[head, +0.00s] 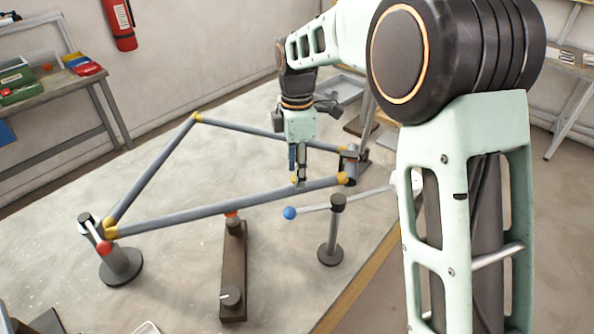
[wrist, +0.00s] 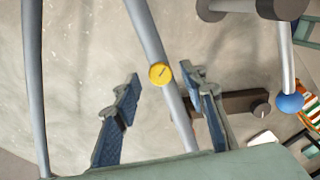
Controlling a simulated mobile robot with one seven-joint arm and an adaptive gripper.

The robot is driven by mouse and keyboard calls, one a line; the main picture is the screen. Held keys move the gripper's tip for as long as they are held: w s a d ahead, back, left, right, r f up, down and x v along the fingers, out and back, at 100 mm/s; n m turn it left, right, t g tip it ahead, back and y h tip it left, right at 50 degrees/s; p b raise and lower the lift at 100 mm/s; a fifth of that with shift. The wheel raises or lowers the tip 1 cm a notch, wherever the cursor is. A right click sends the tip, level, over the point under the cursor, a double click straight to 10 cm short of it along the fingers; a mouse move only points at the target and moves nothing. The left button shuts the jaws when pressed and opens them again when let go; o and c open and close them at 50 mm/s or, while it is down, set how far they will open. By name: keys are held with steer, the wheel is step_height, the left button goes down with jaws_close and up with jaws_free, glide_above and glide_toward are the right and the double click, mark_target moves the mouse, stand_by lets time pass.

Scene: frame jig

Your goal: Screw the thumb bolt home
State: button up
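The thumb bolt appears as a round yellow head (wrist: 160,73) with a dark mark on it, sitting on a grey-blue tube of the frame (wrist: 148,38). In the head view a small yellow spot by the fingertips, probably the bolt head (head: 293,180), is partly hidden. The frame (head: 200,213) is a closed shape of tubes with yellow corners. My gripper (head: 299,174) points down over its front tube. In the wrist view my gripper (wrist: 163,79) is open, its fingers apart on either side of the bolt head with a gap on both sides. I cannot tell how deep the bolt sits.
A post with a red-ball lever (head: 104,248) stands at the frame's left corner. A blue-ball lever (head: 290,213) and its dark post (head: 331,238) stand in front. A dark bar fixture (head: 234,275) lies below the front tube. A grey tray (head: 346,88) is behind.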

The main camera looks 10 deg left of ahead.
steer(key=shift+f, duration=0.35)
jaws_close()
steer(key=shift+m, duration=0.3)
